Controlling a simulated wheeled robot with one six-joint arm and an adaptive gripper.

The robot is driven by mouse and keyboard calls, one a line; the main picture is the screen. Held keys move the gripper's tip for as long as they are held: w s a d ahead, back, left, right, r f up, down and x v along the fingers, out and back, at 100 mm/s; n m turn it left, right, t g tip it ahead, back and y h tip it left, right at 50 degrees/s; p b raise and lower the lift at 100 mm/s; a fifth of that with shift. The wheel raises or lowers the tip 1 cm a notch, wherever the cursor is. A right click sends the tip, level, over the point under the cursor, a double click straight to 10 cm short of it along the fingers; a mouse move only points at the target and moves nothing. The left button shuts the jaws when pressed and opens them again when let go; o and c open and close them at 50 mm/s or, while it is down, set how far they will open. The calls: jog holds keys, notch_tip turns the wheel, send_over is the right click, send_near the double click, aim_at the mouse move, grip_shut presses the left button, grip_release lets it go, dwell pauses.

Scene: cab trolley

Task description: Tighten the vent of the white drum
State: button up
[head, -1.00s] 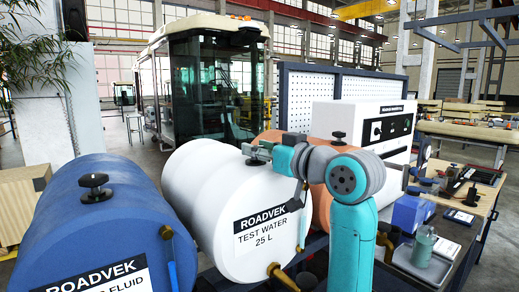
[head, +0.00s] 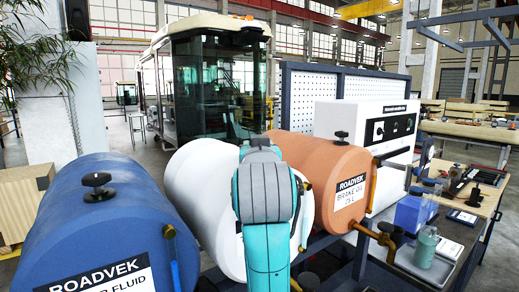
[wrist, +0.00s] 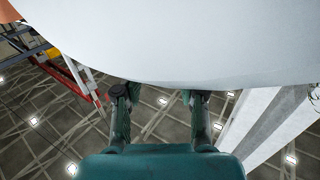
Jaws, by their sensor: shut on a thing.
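The white drum (head: 200,205) lies on its side between the blue and orange drums in the head view. My arm stands in front of it and covers its label and the vent on its top. In the wrist view the drum's pale wall (wrist: 190,40) fills the upper part. My gripper (wrist: 160,97) has its two dark green fingers reaching to the drum's edge, with a gap between them. It is shut on the vent, but the grip itself is not clearly visible. In the head view the gripper is hidden behind the arm.
The blue drum (head: 110,220) with its black vent (head: 97,185) is at the left. The orange brake oil drum (head: 320,165) with its vent (head: 341,138) and brass tap (head: 375,234) is at the right. A grey tray (head: 425,268) with a bottle stands further right.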

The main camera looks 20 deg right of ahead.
jog(key=shift+a+m+g+h, duration=0.1)
jog(key=shift+m+g+h, duration=0.4)
jog(key=shift+h, duration=0.4)
jog(key=o, duration=1.2)
jog(key=shift+c, duration=0.2)
jog(key=v, duration=1.2)
jog(key=shift+f, duration=0.15)
